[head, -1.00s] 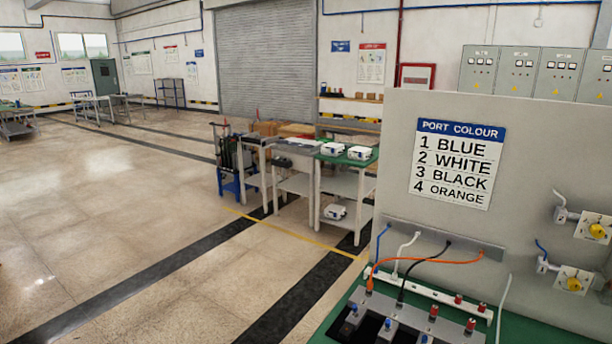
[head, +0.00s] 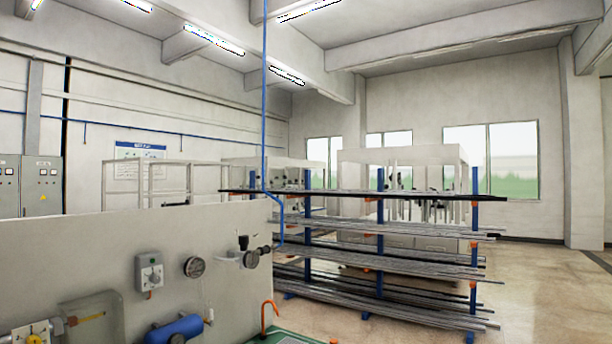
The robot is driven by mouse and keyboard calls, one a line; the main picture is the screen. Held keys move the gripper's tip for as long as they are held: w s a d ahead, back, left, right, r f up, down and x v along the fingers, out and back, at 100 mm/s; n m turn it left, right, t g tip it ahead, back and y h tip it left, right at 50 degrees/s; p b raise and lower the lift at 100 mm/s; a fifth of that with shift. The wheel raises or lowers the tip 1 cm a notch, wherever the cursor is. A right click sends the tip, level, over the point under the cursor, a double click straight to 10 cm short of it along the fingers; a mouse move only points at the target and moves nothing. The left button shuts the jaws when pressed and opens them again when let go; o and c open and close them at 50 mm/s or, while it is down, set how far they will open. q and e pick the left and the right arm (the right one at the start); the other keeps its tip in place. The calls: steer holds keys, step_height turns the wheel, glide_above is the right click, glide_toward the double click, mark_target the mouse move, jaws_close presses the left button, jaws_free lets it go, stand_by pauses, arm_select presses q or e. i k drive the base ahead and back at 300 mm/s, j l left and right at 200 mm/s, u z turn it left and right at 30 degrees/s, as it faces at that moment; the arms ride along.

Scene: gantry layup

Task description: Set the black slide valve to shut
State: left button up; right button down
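A small fitting with a black knob (head: 243,242) stands near the right end of the grey panel (head: 80,250), beside a round dial-like part (head: 251,260) and a dark end piece. It may be the black slide valve, but it is too small to be sure, and I cannot tell its setting. Neither of my grippers is in view, and nothing of mine touches the panel.
The panel also carries a grey switch box (head: 149,271), a round gauge (head: 194,267), a blue cylinder (head: 175,329) and a yellow fitting (head: 30,332). An orange hook (head: 268,317) rises at its foot. A rack of long bars (head: 380,260) stands behind, right; floor is clear far right.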

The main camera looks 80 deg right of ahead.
mark_target(266, 250)
steer(key=z, duration=2.5)
